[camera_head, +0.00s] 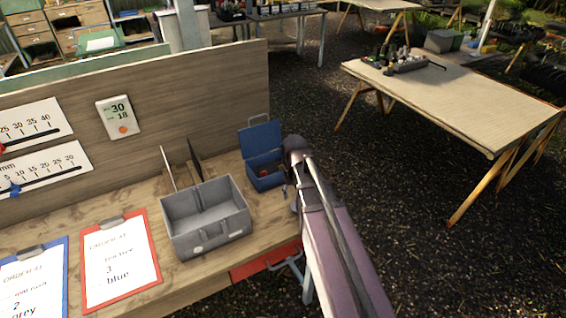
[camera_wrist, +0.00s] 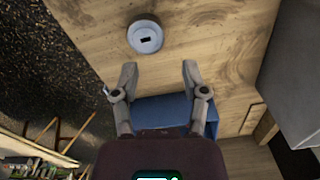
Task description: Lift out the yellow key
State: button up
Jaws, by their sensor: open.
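No yellow key shows in either view. A small blue box (camera_head: 264,178) with its lid (camera_head: 261,140) raised stands at the right end of the bench. A small red thing (camera_head: 264,173) shows inside it; the rest of its inside is hidden. My gripper (camera_wrist: 159,76) is open and empty in the wrist view, with its two fingers apart over the bench. The blue box (camera_wrist: 160,112) lies between and behind the fingers there, partly covered by my gripper's body. In the head view my arm comes down beside the box's right side.
A round pale piece with a dark slot (camera_wrist: 146,38) sits on the bench beyond the fingertips. A grey bin (camera_head: 205,222) stands left of the box. A wooden panel (camera_head: 190,95) rises behind the bench. Clipboards (camera_head: 120,262) lie at left. The bench edge is close.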

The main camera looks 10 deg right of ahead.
jog(key=w+r+n+p, duration=0.1)
jog(key=w+r+p, duration=0.3)
jog(key=w, duration=0.5)
jog(key=w+r+n+p, duration=0.1)
jog(key=w+r+p, duration=0.2)
jog(key=w, duration=0.7)
notch_tip(320, 180, up, 2)
jog(key=shift+r+p, duration=0.1)
jog(key=shift+p, duration=0.25)
jog(key=shift+d+f, duration=0.1)
jog(key=shift+f, duration=0.1)
notch_tip(320, 180, down, 8)
jog(key=b, duration=0.8)
jog(key=shift+f+b, duration=0.15)
jog(key=shift+b, duration=0.2)
jog(key=shift+f+b, duration=2.6)
jog(key=c, duration=0.6)
